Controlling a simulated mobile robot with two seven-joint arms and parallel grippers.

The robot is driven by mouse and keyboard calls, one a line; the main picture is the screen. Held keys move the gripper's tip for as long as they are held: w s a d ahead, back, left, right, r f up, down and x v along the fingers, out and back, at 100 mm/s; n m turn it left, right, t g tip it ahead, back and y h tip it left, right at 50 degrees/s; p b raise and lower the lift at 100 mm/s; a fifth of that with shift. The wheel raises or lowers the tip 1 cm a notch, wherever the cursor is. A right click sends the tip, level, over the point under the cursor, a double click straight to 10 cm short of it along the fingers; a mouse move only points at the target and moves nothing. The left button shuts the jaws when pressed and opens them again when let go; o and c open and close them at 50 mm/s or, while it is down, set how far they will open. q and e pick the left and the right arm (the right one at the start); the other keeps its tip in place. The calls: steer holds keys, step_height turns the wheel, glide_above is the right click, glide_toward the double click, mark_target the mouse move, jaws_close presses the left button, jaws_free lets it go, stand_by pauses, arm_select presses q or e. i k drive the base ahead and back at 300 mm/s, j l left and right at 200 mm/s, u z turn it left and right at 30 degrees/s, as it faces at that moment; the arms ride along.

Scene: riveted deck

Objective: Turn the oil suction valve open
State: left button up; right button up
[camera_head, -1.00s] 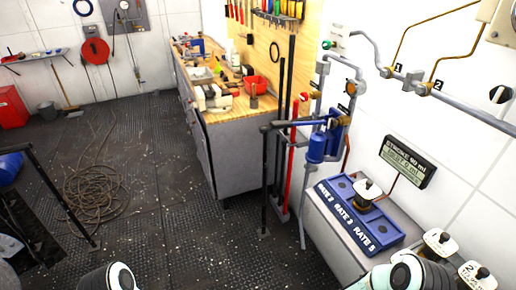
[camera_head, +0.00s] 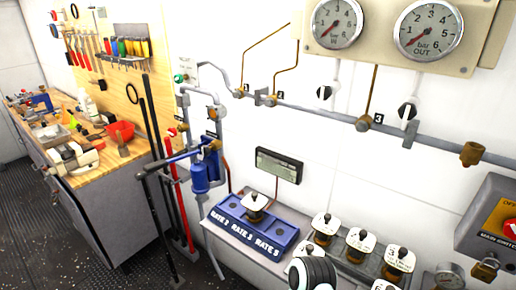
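No label that reads oil suction shows, so I cannot tell which valve it is. A grey pipe (camera_head: 330,118) on the white wall carries brass fittings with small number tags, one brass fitting (camera_head: 364,123) at its middle. Two black-and-white round knobs, a left knob (camera_head: 325,92) and a right knob (camera_head: 407,110), sit on the lines below the gauges. A blue hand pump (camera_head: 200,175) with a long lever stands left of the pipe, with an orange-brown valve part (camera_head: 215,145) beside it. Part of my arm shows at the bottom; neither gripper's fingers are visible.
Two pressure gauges, one left (camera_head: 337,22) and one right (camera_head: 428,30), hang above. A main switch box (camera_head: 490,225) is at right. A workbench (camera_head: 110,195) stands left.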

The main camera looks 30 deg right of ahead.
mark_target(172, 131)
steer(key=i+j+z, duration=0.1)
steer(key=i+j, duration=0.2)
steer(key=i+j+z, duration=0.1)
steer(key=i+j, duration=0.15)
steer(key=j, duration=0.15)
steer(key=i+j, duration=0.3)
steer(key=i+j+z, duration=0.15)
steer(key=j, duration=0.3)
steer(key=i+j+z, duration=0.1)
steer(key=i+j, duration=0.25)
